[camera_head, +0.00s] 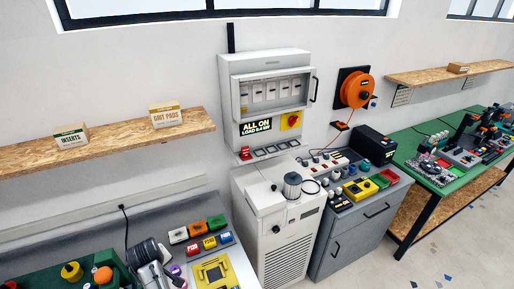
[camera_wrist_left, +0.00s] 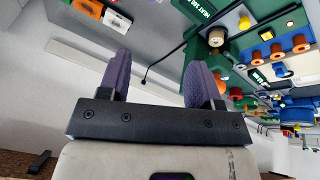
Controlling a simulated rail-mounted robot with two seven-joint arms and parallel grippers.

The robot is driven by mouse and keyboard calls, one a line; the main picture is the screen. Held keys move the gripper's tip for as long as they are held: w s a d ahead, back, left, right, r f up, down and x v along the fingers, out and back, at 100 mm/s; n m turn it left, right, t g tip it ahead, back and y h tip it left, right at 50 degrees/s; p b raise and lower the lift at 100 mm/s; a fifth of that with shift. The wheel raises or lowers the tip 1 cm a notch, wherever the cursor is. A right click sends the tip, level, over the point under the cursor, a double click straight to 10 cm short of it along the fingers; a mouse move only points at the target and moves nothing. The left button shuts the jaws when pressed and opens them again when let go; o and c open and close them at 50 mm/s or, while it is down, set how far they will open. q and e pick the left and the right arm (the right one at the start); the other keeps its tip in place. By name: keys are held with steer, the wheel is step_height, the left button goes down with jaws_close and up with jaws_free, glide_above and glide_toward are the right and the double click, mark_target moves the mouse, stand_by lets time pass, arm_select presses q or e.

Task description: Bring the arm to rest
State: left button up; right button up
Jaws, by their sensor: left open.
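My left gripper (camera_wrist_left: 160,80) shows large in the left wrist view. Its two purple-padded fingers stand well apart on a dark bar, with nothing between them. In the head view my left arm's end (camera_head: 165,272) shows low at the left, over the bench with the coloured blocks. It is small and partly cut off by the bottom edge there. My right gripper is in neither view.
Behind the left gripper, the wrist view shows a green rack (camera_wrist_left: 222,65) with coloured knobs. A black cable (camera_head: 126,225) hangs at the wall. A white cabinet (camera_head: 290,240) and grey drawer unit (camera_head: 355,240) stand to the right. A wooden shelf (camera_head: 110,145) holds two boxes.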

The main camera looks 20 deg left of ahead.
arm_select(q)
steer(key=d+r+m+t, duration=0.2)
steer(key=r+m+t, duration=0.1)
steer(key=r, duration=0.4)
steer(key=d+r+m+t, duration=0.2)
steer(key=d+r+m, duration=0.1)
steer(key=r, duration=0.5)
steer(key=s+d+m+t+h+p, duration=0.1)
steer(key=s+d+m+h+p, duration=0.1)
steer(key=s+d+m, duration=0.7)
steer(key=s+d+f+g, duration=0.2)
steer(key=s+f, duration=0.4)
steer(key=s, duration=0.3)
steer(key=s+d+f+g+p, duration=0.1)
steer(key=s+d+f+g, duration=0.2)
steer(key=s+d+f, duration=0.2)
steer(key=s+f, duration=0.2)
steer(key=s, duration=0.2)
steer(key=shift+s+d+f+g+h, duration=0.15)
steer(key=shift+s+g+h, duration=0.15)
steer(key=shift+s+h, duration=0.1)
steer(key=shift+w, duration=0.1)
